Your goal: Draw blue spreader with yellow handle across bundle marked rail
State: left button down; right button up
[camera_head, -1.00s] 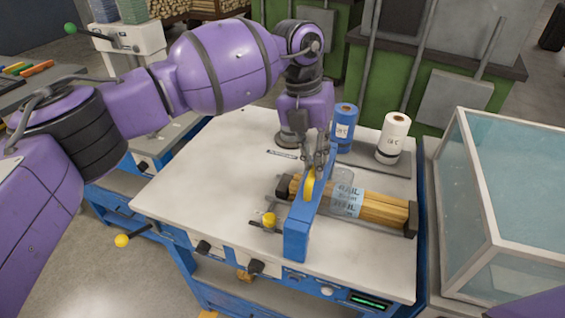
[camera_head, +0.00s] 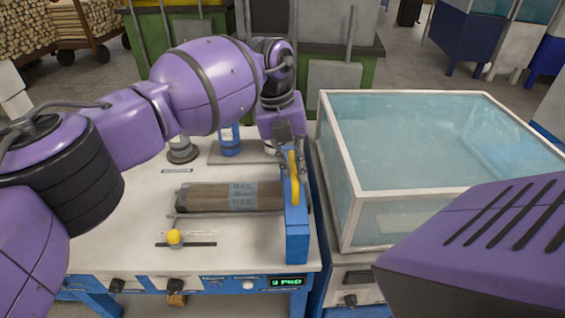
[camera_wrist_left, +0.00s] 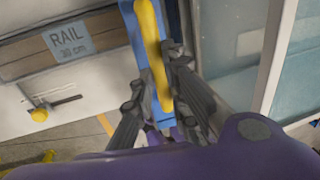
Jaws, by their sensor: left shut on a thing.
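The blue spreader (camera_head: 297,225) stands upright at the right end of the bundle marked rail (camera_head: 205,197); it also shows in the left wrist view (camera_wrist_left: 133,28). My left gripper (camera_head: 291,150) is shut on its yellow handle (camera_head: 293,180), with fingers on either side of the handle in the left wrist view (camera_wrist_left: 150,85). The bundle is long, dull grey-brown wood with a pale blue label reading RAIL, 30 cm (camera_wrist_left: 67,41). The spreader and gripper hide the bundle's right end. My right gripper is not in view.
The white-topped bench (camera_head: 140,225) has a yellow knob on a slotted lever (camera_head: 175,238) in front of the bundle. A blue roll (camera_head: 229,142) stands behind it. A clear-walled tank (camera_head: 345,185) stands close to the right of the spreader. My purple right arm shows at lower right.

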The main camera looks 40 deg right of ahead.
pick_arm(q)
jog(key=shift+s+d, duration=0.1)
jog(key=shift+d, duration=0.05)
jog(key=c, duration=1.7)
grip_release()
jog(key=shift+d, duration=0.15)
jog(key=shift+c, duration=0.2)
notch_tip(320, 180, up, 12)
jog(key=w+a, duration=0.1)
jog(key=a, duration=0.1)
jog(key=shift+w, duration=0.15)
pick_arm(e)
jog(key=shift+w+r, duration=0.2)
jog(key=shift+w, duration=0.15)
pick_arm(q)
jog(key=shift+f, duration=0.15)
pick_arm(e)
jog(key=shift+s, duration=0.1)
